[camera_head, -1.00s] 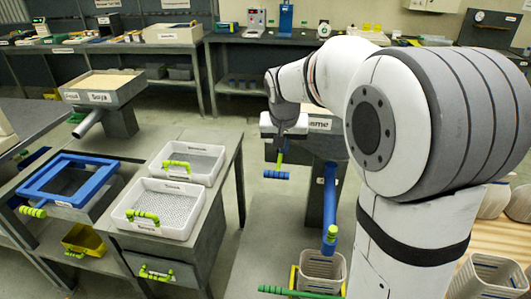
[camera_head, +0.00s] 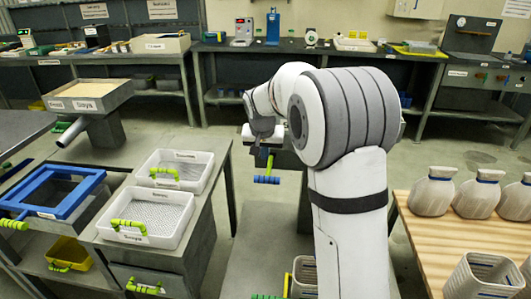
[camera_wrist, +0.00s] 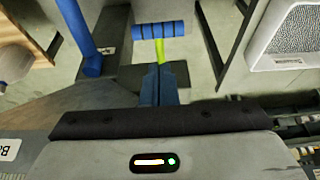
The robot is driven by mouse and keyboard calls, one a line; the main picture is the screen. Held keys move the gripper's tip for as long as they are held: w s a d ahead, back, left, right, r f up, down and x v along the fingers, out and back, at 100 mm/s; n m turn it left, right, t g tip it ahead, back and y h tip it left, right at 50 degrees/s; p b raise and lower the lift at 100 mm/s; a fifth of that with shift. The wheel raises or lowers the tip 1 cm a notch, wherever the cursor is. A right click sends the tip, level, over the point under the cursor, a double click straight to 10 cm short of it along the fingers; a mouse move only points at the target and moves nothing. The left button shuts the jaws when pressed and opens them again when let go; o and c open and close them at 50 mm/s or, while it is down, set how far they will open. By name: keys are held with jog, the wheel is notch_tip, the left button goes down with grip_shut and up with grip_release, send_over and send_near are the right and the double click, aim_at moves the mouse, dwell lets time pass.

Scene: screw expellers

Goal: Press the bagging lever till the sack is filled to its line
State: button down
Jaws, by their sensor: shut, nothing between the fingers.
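The lever has a blue ribbed grip (camera_head: 266,180) on a yellow-green stem, left of my arm. In the wrist view the same blue grip (camera_wrist: 158,30) lies just beyond my fingertips. My gripper (camera_wrist: 159,70) is shut and empty, its dark blue fingers by the base of the stem; I cannot tell whether they touch it. In the head view my gripper (camera_head: 266,150) is small, above the grip. A blue pipe (camera_wrist: 80,30) slopes down at left in the wrist view. Several pale sacks with blue necks (camera_head: 433,192) stand at right. No sack fill line can be made out.
The sacks stand on a wooden table (camera_head: 425,235) with a white slatted basket (camera_head: 482,275). Another basket (camera_head: 304,275) is partly behind my arm. White trays with green handles (camera_head: 150,218) and a blue frame (camera_head: 52,190) are at left.

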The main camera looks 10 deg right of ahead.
aim_at(266, 176)
jog(key=x, duration=1)
jog(key=shift+s+f+b, duration=0.3)
jog(key=shift+b, duration=0.1)
